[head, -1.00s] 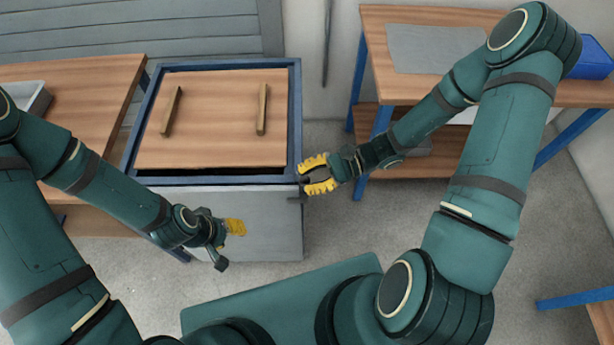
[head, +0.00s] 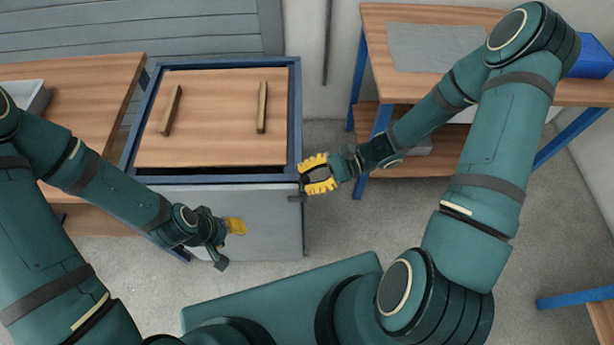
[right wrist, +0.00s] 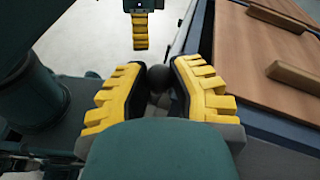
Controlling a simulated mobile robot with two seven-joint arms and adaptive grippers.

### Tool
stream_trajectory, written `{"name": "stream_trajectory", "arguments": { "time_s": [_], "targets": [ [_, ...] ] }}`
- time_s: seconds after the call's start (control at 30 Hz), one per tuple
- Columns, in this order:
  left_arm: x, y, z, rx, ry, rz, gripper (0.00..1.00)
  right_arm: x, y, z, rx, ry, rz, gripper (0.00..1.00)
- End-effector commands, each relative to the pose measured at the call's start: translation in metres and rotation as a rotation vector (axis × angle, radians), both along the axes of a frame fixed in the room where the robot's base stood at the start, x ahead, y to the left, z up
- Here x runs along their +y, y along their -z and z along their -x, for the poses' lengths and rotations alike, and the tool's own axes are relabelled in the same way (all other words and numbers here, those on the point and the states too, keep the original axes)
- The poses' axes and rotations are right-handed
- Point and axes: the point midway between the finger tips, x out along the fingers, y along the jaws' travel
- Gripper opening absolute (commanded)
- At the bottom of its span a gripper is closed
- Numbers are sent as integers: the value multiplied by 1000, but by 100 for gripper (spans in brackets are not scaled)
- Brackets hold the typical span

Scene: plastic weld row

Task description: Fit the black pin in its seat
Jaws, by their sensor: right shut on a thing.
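My right gripper (head: 304,176) is at the upper right front corner of the grey cabinet (head: 262,225). In the right wrist view its yellow-padded fingers (right wrist: 160,75) are closed around a dark, rounded piece, which looks like the black pin (right wrist: 158,79). Only the rounded part of the pin shows; the rest is hidden between the fingers. I cannot make out a seat for it. My left gripper (head: 232,240) hangs in front of the cabinet's front face, with a yellow pad showing. Its jaw opening is unclear. It also shows at the top of the right wrist view (right wrist: 140,27).
A wooden panel with two handle bars (head: 215,142) lies in the cabinet's blue frame (head: 292,90). A wooden bench (head: 90,95) stands at left. A workbench with a grey mat (head: 425,45) and a blue bin (head: 592,58) stands at right.

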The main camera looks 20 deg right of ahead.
Motion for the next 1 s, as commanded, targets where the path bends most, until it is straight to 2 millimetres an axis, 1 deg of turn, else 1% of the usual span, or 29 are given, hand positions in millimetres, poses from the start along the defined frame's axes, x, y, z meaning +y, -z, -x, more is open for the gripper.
{"name": "stream_trajectory", "arguments": {
  "time_s": [0.73,1.0],
  "targets": [
    [0,5,0,0,0,0,47,0,8,0,0,0,0,0],
    [0,5,0,0,0,0,47,0,8,0,0,0,0,0]
  ]
}}
